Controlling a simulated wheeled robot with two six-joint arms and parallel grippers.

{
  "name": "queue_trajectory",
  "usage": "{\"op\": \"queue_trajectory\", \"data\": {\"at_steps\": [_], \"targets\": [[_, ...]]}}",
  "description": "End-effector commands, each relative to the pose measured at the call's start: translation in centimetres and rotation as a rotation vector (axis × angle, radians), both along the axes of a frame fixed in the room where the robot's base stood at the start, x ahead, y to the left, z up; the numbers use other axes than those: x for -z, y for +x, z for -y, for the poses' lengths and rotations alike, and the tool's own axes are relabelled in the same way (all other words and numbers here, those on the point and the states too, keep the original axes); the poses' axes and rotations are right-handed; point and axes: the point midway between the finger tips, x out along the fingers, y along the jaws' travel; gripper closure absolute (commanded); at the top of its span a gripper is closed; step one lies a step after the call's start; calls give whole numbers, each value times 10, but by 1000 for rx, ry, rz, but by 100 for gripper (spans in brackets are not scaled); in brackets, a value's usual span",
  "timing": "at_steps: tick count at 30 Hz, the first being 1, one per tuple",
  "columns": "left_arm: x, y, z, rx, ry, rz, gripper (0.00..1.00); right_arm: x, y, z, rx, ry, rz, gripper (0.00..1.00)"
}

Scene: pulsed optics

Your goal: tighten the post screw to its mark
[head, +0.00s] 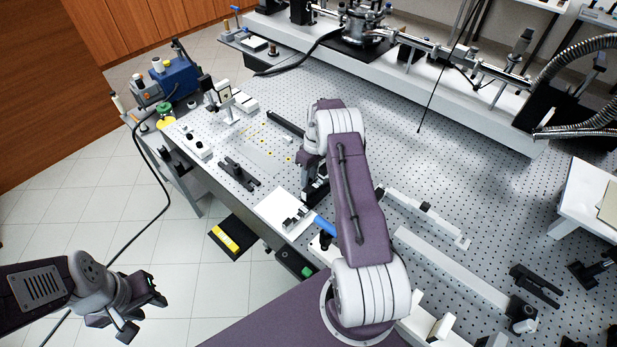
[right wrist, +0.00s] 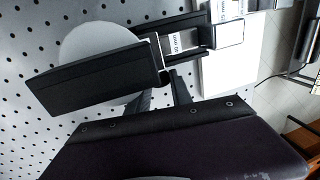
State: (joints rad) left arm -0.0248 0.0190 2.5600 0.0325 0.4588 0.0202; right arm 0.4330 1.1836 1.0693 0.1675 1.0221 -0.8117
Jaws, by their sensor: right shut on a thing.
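My right gripper (head: 314,192) reaches down at the near edge of the perforated table, just beyond a white plate (head: 272,206). In the right wrist view, its dark jaws (right wrist: 168,78) are closed on a small dark part. The jaws and my wrist hide most of that part, so I cannot tell it for certain as the post screw, and no mark is visible.
Black mounts (head: 238,174) stand on the table to the left. A long white rail (head: 440,262) lies to the right. A black and yellow box (head: 232,238) is on the floor.

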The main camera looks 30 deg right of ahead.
Motion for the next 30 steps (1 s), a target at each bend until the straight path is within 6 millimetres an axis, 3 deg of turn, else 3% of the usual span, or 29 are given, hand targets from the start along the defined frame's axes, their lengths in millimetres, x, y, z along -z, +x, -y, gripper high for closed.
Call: {"op": "queue_trajectory", "data": {"at_steps": [7,15,29,30], "targets": [[-2,0,0,0,0,0,64,0,-2,-6,-5,-188,50,100],[37,0,0,0,0,0,64,8,-2,-10,-6,-423,124,100],[41,0,0,0,0,0,64,1,-2,-10,-1,-471,140,100],[41,0,0,0,0,0,64,1,-2,-10,0,-471,139,63]]}}
